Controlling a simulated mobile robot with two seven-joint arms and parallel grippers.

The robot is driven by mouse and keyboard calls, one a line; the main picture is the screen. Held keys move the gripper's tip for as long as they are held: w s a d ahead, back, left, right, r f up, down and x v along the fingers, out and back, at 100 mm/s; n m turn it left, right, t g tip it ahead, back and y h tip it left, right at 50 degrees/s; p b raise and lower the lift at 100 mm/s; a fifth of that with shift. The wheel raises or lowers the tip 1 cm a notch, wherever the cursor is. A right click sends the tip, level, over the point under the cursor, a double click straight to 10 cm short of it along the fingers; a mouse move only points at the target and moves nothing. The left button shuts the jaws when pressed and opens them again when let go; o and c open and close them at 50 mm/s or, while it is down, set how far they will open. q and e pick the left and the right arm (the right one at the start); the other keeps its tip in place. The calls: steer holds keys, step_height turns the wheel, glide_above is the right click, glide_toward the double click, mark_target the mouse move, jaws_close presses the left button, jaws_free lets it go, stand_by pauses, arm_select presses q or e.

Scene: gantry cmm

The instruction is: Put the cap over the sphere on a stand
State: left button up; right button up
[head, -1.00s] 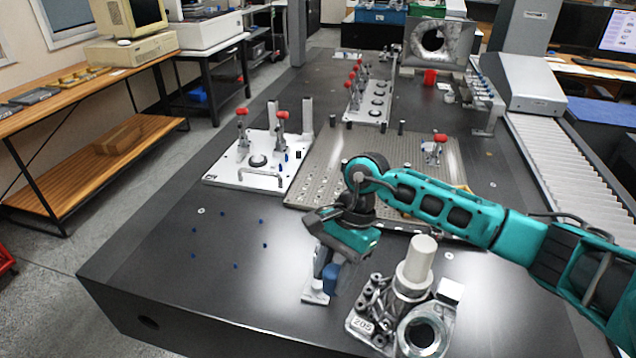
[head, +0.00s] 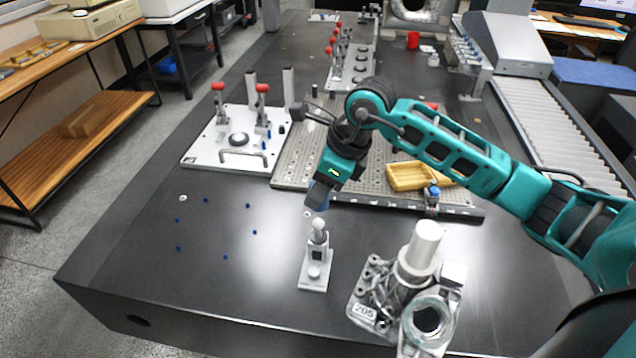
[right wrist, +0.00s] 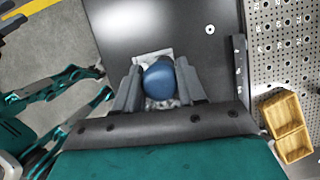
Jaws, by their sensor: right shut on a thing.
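The sphere (head: 319,225) is a small pale ball on top of an upright grey stand (head: 315,272) with a white base, on the dark table. My right gripper (head: 319,190) is shut on the blue cap (head: 318,197), which shows above the sphere in the head view with a small gap between them. In the right wrist view the cap (right wrist: 158,80) sits between the two fingers and hides the sphere. Part of the pale base (right wrist: 150,56) shows beyond it. Whether the cap is centred over the sphere I cannot tell.
A metal casting with a pale cylinder (head: 420,245) stands right of the stand. A clamp fixture plate (head: 205,155) and a perforated plate (head: 300,160) with a yellow tray (head: 410,176) lie behind. The table left of the stand is mostly clear.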

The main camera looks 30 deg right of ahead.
mark_target(319, 220)
steer(key=shift+f+b, duration=1.6)
steer(key=shift+f, duration=0.85)
steer(key=shift+f+b, duration=1.05)
steer(key=shift+f, duration=0.15)
steer(key=shift+f+b, duration=0.5)
steer(key=shift+f, duration=0.1)
arm_select(q)
steer(key=shift+h, duration=0.4)
steer(key=f, duration=0.1)
steer(key=d+f, duration=0.1)
steer(key=f, duration=0.1)
steer(key=w+f, duration=0.1)
steer(key=shift+d+f, duration=0.2)
steer(key=shift+f, duration=0.05)
arm_select(e)
steer(key=shift+f, duration=0.25)
arm_select(q)
steer(key=shift+f+b, duration=0.35)
steer(key=shift+b, duration=0.05)
arm_select(e)
steer(key=shift+f, duration=0.2)
steer(key=o, duration=1.1)
